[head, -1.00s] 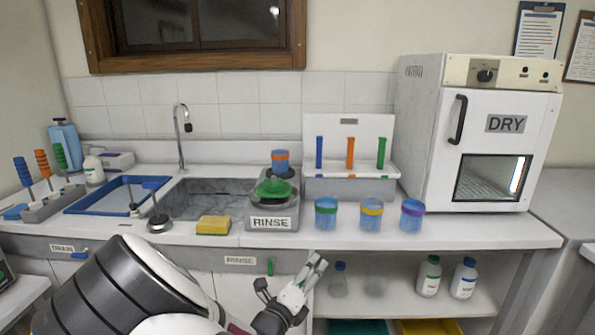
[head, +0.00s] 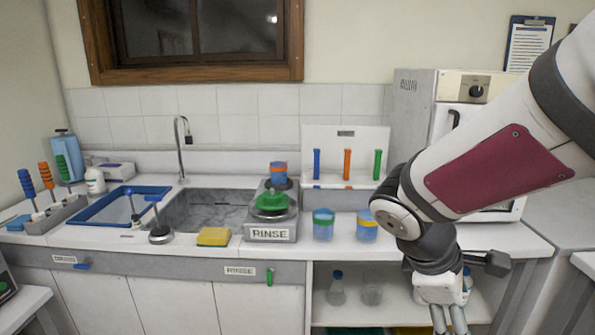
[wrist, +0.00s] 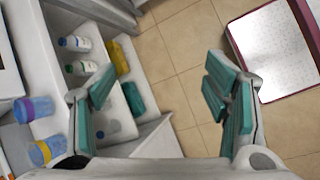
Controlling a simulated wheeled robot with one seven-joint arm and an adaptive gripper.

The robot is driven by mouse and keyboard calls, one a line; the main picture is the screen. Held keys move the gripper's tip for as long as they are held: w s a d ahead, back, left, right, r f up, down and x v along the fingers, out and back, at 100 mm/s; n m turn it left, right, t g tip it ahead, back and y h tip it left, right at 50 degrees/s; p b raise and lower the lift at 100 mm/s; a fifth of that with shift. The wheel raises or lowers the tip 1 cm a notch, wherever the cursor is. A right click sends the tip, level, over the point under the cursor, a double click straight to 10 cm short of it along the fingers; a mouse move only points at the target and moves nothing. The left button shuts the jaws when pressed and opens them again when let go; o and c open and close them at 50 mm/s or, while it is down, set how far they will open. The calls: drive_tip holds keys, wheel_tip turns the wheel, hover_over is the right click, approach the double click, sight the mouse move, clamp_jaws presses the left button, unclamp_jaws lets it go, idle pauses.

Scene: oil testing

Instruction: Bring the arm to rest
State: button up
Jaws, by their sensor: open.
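My gripper (head: 450,318) hangs at the lower right of the head view, fingers pointing down, in front of the open shelf below the counter. In the wrist view my gripper (wrist: 170,100) is open, its green-padded fingers wide apart with nothing between them. The tiled floor (wrist: 185,50) shows below and beyond the fingers. My arm crosses the right side of the head view and covers much of the drying oven (head: 470,90).
The counter holds a rinse station (head: 270,235), a yellow sponge (head: 213,237), a green-banded cup (head: 323,225) and a yellow-banded cup (head: 366,227). Bottles (wrist: 80,68) stand on the shelf.

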drive_tip(key=s+a+r+m+t+y, duration=0.1)
drive_tip(key=s+a+r+m+y, duration=0.1)
drive_tip(key=s+m, duration=0.4)
drive_tip(key=s+a+r+m+t+y+p, duration=0.1)
drive_tip(key=s+a+r+m+t+y, duration=0.1)
drive_tip(key=s+r+m, duration=0.4)
drive_tip(key=shift+s+a+y+p, duration=0.3)
drive_tip(key=shift+s+a+y, duration=0.55)
drive_tip(key=shift+y, duration=0.35)
